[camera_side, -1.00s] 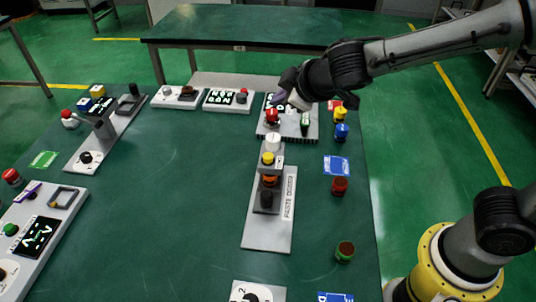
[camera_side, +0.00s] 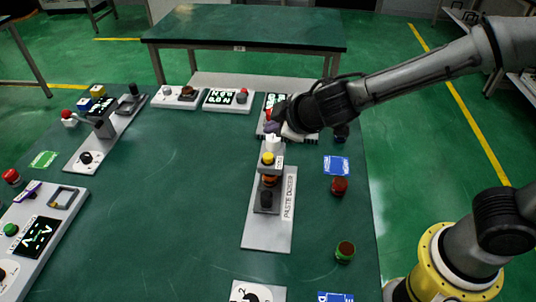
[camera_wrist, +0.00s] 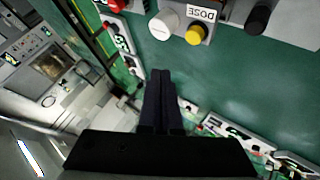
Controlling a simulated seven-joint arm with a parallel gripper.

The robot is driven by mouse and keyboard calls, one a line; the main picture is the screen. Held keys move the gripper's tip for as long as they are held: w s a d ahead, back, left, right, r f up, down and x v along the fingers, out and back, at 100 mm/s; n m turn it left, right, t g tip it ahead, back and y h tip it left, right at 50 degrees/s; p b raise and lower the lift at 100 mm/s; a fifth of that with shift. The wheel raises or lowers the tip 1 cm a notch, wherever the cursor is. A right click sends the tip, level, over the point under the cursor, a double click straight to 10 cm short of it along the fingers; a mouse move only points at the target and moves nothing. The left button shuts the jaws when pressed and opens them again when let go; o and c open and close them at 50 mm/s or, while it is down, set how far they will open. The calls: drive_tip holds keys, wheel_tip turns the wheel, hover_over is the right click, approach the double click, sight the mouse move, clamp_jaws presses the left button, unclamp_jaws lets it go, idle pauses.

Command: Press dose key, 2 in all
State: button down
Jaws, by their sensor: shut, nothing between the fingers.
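The paste doser (camera_side: 255,235) is a grey plate with an upright unit, labelled PASTE DOSER, on the green table. On its top are a yellow round key (camera_side: 267,158) and a white cylinder (camera_side: 272,143) behind it. In the wrist view the yellow key (camera_wrist: 195,35) sits beside a label reading DOSE, with the white cylinder (camera_wrist: 163,25) to its left. My gripper (camera_side: 272,128) is shut and empty, just behind the white cylinder in the side view. In the wrist view its fingertips (camera_wrist: 163,75) appear below the white cylinder and the yellow key, apart from both.
A panel (camera_side: 270,103) behind the doser is partly hidden by my gripper. Other devices stand along the left and back. The table's middle left is clear.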

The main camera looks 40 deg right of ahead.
sight(272, 158)
drive_tip(key=shift+f, duration=2.7)
drive_tip(key=shift+f, duration=0.1)
drive_tip(key=shift+f, duration=0.3)
drive_tip(key=shift+f, duration=0.6)
idle(0.8)
drive_tip(key=shift+r, duration=1)
drive_tip(key=shift+r, duration=0.1)
drive_tip(key=shift+r, duration=2.4)
